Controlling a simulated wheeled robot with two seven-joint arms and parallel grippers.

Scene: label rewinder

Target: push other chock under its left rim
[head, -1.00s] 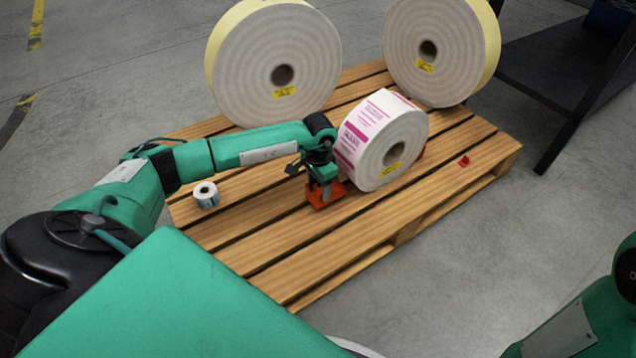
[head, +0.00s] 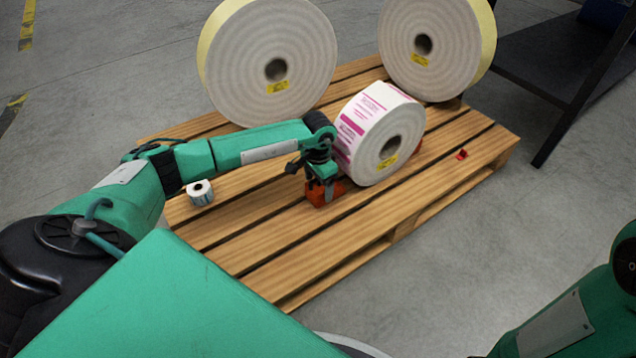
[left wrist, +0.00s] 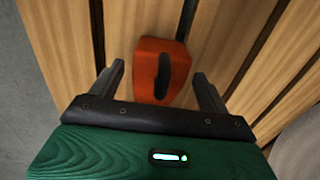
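The label roll with pink print (head: 352,125) stands on its rim on the wooden pallet. An orange-red chock (head: 316,197) lies at the roll's left side, partly covered by my left gripper (head: 323,188); whether it touches the rim is hard to tell. In the left wrist view the chock (left wrist: 150,75) has a dark slot and lies between the spread fingers, with gaps on both sides. A sliver of red at the roll's right side (head: 418,147) looks like another chock, mostly hidden. My right gripper is out of view.
Two large rolls (head: 240,75) (head: 415,75) stand at the pallet's back. A small roll (head: 200,193) sits at the left and a small red piece (head: 461,154) at the right. The pallet's front boards (head: 300,245) are clear. A dark table frame (head: 555,70) stands beyond.

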